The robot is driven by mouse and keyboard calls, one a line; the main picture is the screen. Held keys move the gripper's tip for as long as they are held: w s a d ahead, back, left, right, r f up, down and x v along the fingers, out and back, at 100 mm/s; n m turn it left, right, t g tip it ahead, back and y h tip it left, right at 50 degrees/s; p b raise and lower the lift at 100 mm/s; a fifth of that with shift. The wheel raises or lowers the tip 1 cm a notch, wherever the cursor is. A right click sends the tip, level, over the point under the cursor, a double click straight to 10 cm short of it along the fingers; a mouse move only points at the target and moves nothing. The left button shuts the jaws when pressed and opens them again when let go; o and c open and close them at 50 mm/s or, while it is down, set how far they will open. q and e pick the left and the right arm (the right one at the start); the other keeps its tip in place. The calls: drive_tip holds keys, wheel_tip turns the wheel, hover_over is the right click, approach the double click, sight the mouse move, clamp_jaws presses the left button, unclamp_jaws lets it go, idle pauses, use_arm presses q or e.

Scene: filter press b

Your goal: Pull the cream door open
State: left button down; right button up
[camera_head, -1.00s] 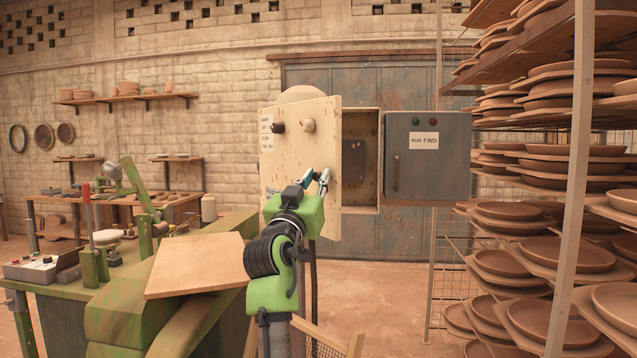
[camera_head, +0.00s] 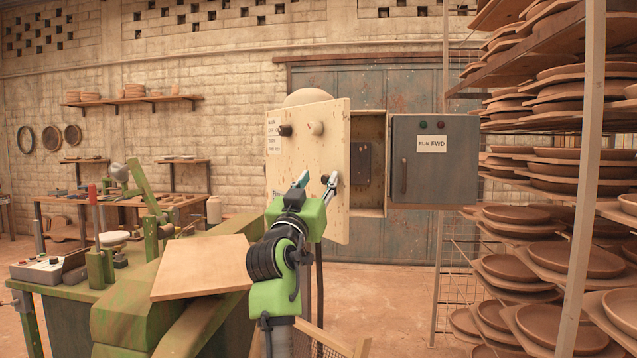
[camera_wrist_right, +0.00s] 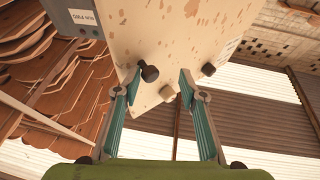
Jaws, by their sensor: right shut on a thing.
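The cream door (camera_head: 300,150) of a wall box hangs partly open, swung out to the left. The box's open inside (camera_head: 368,160) shows to its right, with a dark unit in it. The door has two knobs near its top and a black knob (camera_head: 324,180) low on its face. My right gripper (camera_head: 318,181) is at this low knob. In the right wrist view, its teal fingers (camera_wrist_right: 159,80) stand on either side of the black knob (camera_wrist_right: 149,73), which lies closer to the left finger. The gripper is shut on the knob. My left gripper is not in view.
A grey control box (camera_head: 434,160) with a handle is right of the opening. A rack of clay plates (camera_head: 590,170) fills the right side. A green machine with a tan board (camera_head: 200,265) stands at lower left.

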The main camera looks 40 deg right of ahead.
drive_tip(key=v, duration=1.2)
drive_tip(key=shift+r, duration=0.1)
